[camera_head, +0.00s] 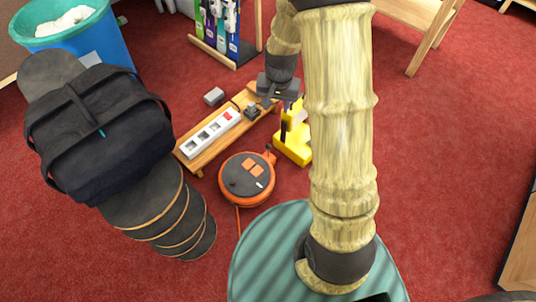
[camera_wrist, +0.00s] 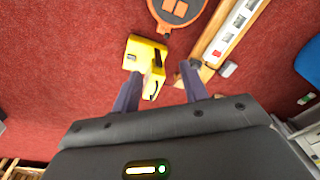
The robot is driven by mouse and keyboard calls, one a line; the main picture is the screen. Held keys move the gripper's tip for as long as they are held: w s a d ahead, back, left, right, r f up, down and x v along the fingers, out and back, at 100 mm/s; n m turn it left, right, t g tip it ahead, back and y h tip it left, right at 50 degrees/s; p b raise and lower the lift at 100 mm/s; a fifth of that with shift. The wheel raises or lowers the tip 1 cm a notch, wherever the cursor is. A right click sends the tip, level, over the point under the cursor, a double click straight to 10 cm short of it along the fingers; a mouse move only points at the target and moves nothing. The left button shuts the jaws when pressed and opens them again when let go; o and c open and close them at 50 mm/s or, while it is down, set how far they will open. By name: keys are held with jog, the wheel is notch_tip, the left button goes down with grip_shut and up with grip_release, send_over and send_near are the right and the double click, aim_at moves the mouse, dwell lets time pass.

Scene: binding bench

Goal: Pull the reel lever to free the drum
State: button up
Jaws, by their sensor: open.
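The cable reel (camera_head: 246,182) is a round orange drum with a dark grey face and orange sockets. It lies on the red carpet and shows partly at the top of the wrist view (camera_wrist: 178,12). A small orange piece with a dark tip, probably the lever (camera_head: 270,153), sticks out at its upper right; it also shows in the wrist view (camera_wrist: 163,30). My gripper (camera_head: 268,98) is open, beyond the reel and apart from it. In the wrist view its two dark fingers (camera_wrist: 160,85) are spread, with part of a yellow tool between and beyond them.
The yellow tool (camera_head: 291,147) stands right of the reel. A white power strip (camera_head: 210,134) lies on a low wooden bench (camera_head: 190,160) behind the reel, with a small grey box (camera_head: 214,96) nearby. Stacked skateboards (camera_head: 185,215) with a black backpack (camera_head: 98,130) stand left.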

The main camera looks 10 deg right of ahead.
jog(key=w+f+m+b, duration=0.25)
jog(key=w+f, duration=0.35)
jog(key=f, duration=0.5)
jog(key=m+g+b, duration=0.1)
jog(key=m+b, duration=0.1)
jog(key=b, duration=0.2)
send_over(268, 156)
notch_tip(268, 156, down, 14)
jog(key=shift+w+d+r, duration=0.1)
jog(key=shift+w+r, duration=0.1)
jog(key=shift+f, duration=0.1)
notch_tip(268, 156, down, 17)
jog(key=b, duration=1)
jog(key=shift+f, duration=0.15)
grip_shut()
